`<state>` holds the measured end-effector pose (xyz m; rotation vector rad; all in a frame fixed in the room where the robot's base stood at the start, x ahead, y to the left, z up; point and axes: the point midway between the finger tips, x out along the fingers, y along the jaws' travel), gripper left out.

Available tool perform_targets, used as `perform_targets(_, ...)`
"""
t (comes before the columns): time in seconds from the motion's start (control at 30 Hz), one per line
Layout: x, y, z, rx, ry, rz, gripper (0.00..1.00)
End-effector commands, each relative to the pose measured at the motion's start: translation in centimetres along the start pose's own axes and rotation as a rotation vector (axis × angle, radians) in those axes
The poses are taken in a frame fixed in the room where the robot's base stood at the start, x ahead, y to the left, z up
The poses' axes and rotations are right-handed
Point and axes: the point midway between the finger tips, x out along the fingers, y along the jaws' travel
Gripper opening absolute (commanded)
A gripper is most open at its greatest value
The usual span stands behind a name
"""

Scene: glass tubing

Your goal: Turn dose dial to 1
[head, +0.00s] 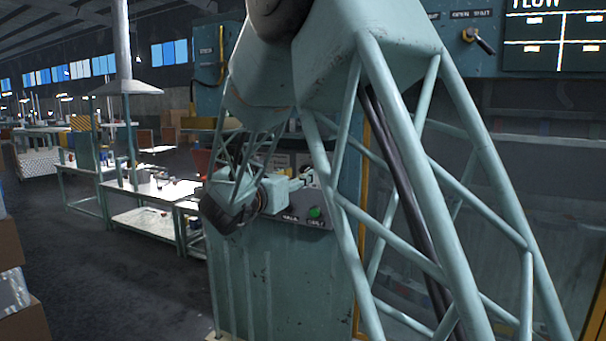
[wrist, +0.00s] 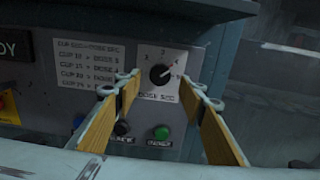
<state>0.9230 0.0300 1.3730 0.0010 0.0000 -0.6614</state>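The dose dial (wrist: 161,75) is a small round black knob on a pale square plate of the grey panel, in the wrist view. Its light pointer mark leans to the upper right; the small numbers around it are too blurred to read surely. My gripper (wrist: 162,87) is open, with one tan-padded finger to the left of the dial and one to the right. The fingers do not appear to touch the knob; their exact distance from the panel is unclear. In the head view the dial cannot be made out near my wrist and gripper.
Below the dial are a black knob (wrist: 122,128) and a green button (wrist: 162,132), which also shows in the head view (head: 314,212). A printed label (wrist: 88,62) is left of the dial. Workbenches (head: 145,190) stand further left.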

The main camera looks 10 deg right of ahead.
Motion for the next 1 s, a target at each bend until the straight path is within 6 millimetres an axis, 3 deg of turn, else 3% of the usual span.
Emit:
perform_targets(0.33, 3.4, 0.0, 0.0, 0.0, 0.0, -0.001, 0.37)
perform_targets(0.8, 4.0, 0.0, 0.0, -0.001, 0.0, 0.0, 0.37)
perform_targets(1.0, 4.0, 0.0, 0.0, -0.001, 0.0, 0.0, 0.2)
